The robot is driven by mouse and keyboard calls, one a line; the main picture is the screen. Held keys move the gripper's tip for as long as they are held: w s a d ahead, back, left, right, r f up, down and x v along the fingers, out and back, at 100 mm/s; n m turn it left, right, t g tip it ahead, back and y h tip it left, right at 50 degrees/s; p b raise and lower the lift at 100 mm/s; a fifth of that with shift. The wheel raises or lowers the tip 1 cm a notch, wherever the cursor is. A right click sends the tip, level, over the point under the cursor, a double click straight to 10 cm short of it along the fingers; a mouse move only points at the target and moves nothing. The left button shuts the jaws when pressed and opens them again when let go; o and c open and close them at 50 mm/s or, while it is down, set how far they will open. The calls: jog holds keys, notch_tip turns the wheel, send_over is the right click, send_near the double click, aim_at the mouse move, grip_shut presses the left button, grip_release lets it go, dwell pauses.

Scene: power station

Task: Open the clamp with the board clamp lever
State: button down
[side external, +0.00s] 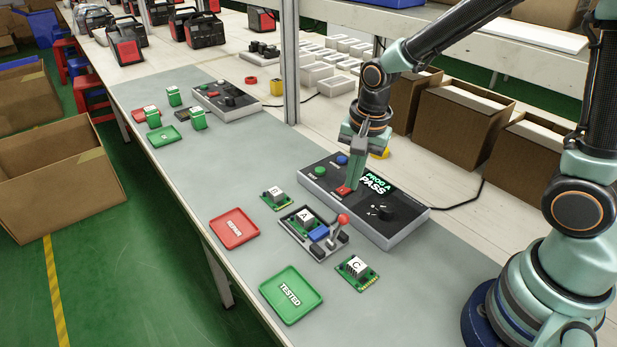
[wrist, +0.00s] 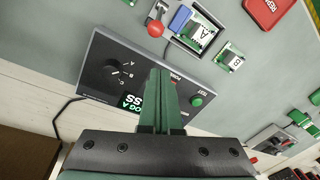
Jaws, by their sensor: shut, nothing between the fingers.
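The clamp fixture (side external: 289,234) sits on the grey mat in front of the tester box, holding board A (side external: 304,221) with a blue block (side external: 319,233) beside it. Its lever has a red ball knob (side external: 343,219) and stands up at the fixture's right end. In the wrist view, the knob (wrist: 155,29), blue block (wrist: 180,18) and board A (wrist: 199,32) show near the top edge. My gripper (side external: 346,187) is shut and empty. Its tips are at the tester's red button (side external: 342,192), away from the lever; whether they touch the button I cannot tell.
The tester box (side external: 393,236) shows "PROG A PASS" and has a knob (side external: 386,213). Board B (side external: 276,198) and board C (side external: 357,272) lie on either side of the fixture. The red REPAIR tray (side external: 253,235) and green TESTED tray (side external: 291,318) lie near the front edge.

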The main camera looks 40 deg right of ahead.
notch_tip(320, 180, up, 6)
send_over(350, 211)
jog(key=s, duration=0.2)
jog(key=shift+a+f, duration=0.15)
jog(key=shift+a, duration=0.3)
jog(key=d+f, duration=0.2)
jog(key=f, duration=0.1)
jog(key=f, duration=0.3)
jog(key=w+f, duration=0.1)
jog(key=f, duration=0.5)
jog(key=shift+w+a+f, duration=0.2)
jog(key=shift+w+a, duration=0.05)
jog(key=shift+a, duration=0.05)
jog(key=shift+a+f, duration=0.15)
jog(key=shift+a, duration=0.15)
jog(key=shift+s+a+r, duration=0.35)
jog(key=shift+s+a, duration=0.1)
jog(key=shift+a, duration=0.25)
jog(key=shift+s+a+r, duration=0.3)
jog(key=shift+s+a, duration=0.15)
jog(key=shift+a, duration=0.25)
